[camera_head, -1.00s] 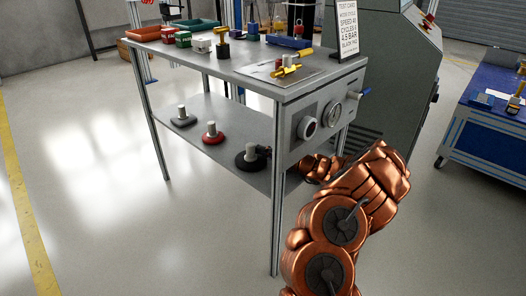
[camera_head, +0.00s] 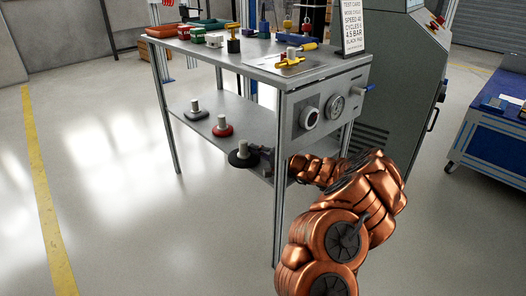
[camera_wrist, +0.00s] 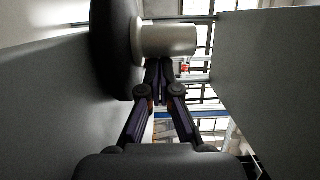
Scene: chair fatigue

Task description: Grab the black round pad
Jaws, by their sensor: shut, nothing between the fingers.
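The black round pad (camera_head: 239,161) lies flat near the front end of the lower shelf, its pale post upright, and it seems to overhang the shelf's left edge. In the wrist view the pad (camera_wrist: 112,45) is a dark disc on the left, with its white post (camera_wrist: 170,40) pointing right. My gripper (camera_head: 261,155) reaches in from the right, just beside the post. In the wrist view my gripper's fingers (camera_wrist: 159,72) are together, with the tips at or just below the post. I cannot tell whether they touch it. Nothing is held.
A red pad (camera_head: 222,131) and a grey pad (camera_head: 196,115) stand farther back on the lower shelf (camera_head: 205,134). The bench top (camera_head: 253,68) is above my arm, and a gauge panel (camera_head: 322,109) and a front leg (camera_head: 279,215) are close by. Floor at left is clear.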

